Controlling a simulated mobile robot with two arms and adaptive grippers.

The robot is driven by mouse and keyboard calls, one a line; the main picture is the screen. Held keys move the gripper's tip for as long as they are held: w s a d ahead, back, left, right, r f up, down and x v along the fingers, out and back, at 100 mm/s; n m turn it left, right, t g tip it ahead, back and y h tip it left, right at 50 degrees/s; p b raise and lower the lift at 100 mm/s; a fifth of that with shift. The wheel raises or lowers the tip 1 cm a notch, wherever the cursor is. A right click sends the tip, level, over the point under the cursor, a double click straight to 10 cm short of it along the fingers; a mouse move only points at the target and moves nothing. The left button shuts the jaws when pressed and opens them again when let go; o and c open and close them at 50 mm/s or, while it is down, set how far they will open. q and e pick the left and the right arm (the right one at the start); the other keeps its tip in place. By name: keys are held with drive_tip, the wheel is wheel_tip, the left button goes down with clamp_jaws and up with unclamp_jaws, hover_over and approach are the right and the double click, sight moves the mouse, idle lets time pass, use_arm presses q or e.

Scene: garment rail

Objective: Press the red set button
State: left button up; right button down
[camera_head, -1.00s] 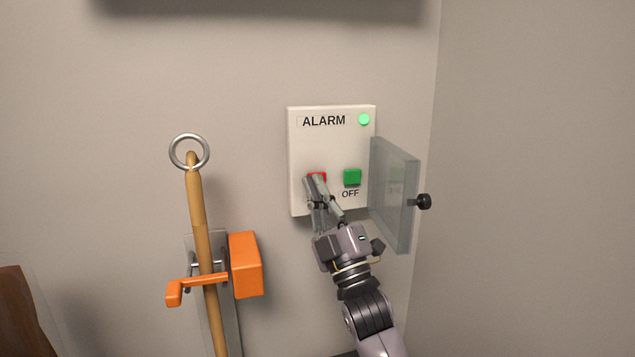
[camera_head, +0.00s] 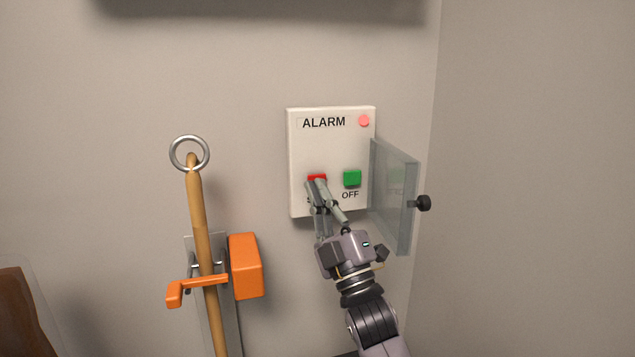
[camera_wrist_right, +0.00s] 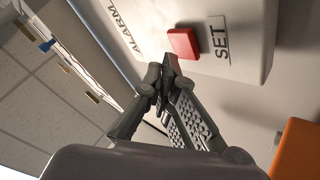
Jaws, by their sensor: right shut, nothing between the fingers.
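The white alarm panel (camera_head: 330,150) is on the wall, with its indicator light (camera_head: 364,121) lit red. The red set button (camera_head: 317,178) is at the panel's lower left, partly hidden by my right gripper in the head view. My right gripper (camera_head: 316,184) is shut and empty, its fingertips just below and in front of the button. In the right wrist view the red button (camera_wrist_right: 183,43) is beside the word SET, and the shut fingertips (camera_wrist_right: 168,62) are close to it; a small gap seems to show. My left gripper is not in view.
The green OFF button (camera_head: 352,178) is right of the red one. A clear cover (camera_head: 394,195) with a black knob (camera_head: 424,203) hangs open on the panel's right. A wooden pole (camera_head: 199,215) and orange clamp (camera_head: 246,265) stand to the left.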

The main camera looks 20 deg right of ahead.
drive_tip(key=s+p, duration=0.1)
drive_tip(key=s, duration=0.4)
drive_tip(key=shift+d, duration=0.1)
idle(0.3)
drive_tip(key=shift+f, duration=0.1)
idle(0.5)
